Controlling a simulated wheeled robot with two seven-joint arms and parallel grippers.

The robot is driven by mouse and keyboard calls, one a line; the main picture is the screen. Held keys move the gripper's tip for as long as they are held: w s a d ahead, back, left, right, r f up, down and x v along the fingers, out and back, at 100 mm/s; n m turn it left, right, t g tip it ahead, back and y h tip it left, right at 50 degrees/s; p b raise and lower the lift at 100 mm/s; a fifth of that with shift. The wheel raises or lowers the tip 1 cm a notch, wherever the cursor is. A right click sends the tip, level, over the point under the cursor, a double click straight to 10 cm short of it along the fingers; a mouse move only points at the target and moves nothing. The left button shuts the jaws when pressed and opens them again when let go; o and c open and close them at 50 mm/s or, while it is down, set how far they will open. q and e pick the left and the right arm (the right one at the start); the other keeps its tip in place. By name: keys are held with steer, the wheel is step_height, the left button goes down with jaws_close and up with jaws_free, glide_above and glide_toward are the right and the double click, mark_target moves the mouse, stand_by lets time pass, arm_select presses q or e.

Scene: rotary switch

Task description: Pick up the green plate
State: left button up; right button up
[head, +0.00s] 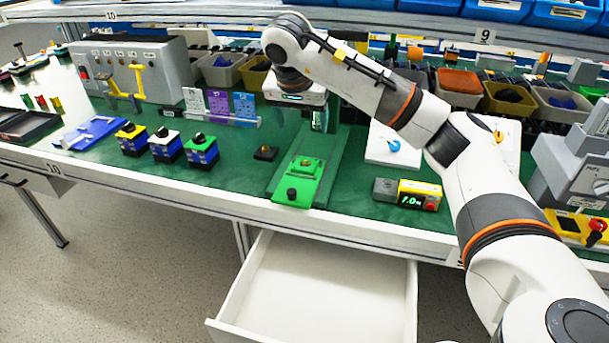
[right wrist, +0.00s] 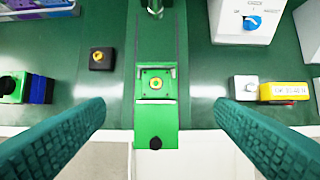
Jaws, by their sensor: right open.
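The bright green plate (head: 300,183) lies near the front of the table, at the middle of the head view. It carries a raised square with a gold ring at its back part and a black knob at its front end. In the right wrist view the plate (right wrist: 157,118) appears upright in the middle, between my fingers. My right gripper (right wrist: 160,106) is open and empty, its two teal fingers wide apart on either side of the plate. In the head view my right gripper (head: 318,118) is partly hidden by my wrist, behind the plate. My left gripper is not in view.
A small black button box (head: 265,153) is left of the plate. Several blue switch boxes (head: 201,151) stand further left. A yellow display box (head: 419,195) and a white box with a blue knob (head: 393,148) are to the right. An open white drawer (head: 318,290) juts out below.

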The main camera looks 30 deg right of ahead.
step_height(320, 180, down, 3)
steer(key=b, duration=0.2)
glide_above(305, 163)
steer(key=s+a, duration=0.2)
steer(key=f, duration=0.3)
steer(key=f+b, duration=0.1)
steer(key=f, duration=0.2)
steer(key=shift+s+d, duration=0.1)
steer(key=shift+s, duration=0.1)
steer(key=x, duration=0.5)
steer(key=shift+w+r+b, duration=0.1)
steer(key=shift+w+b, duration=0.2)
steer(key=shift+w, duration=0.1)
steer(key=shift+w+f, duration=0.1)
steer(key=shift+f, duration=0.2)
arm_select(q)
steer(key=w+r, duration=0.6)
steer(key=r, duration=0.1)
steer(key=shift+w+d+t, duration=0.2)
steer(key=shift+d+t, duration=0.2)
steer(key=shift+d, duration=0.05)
arm_select(e)
steer(key=shift+r, duration=0.1)
steer(key=c, duration=1.1)
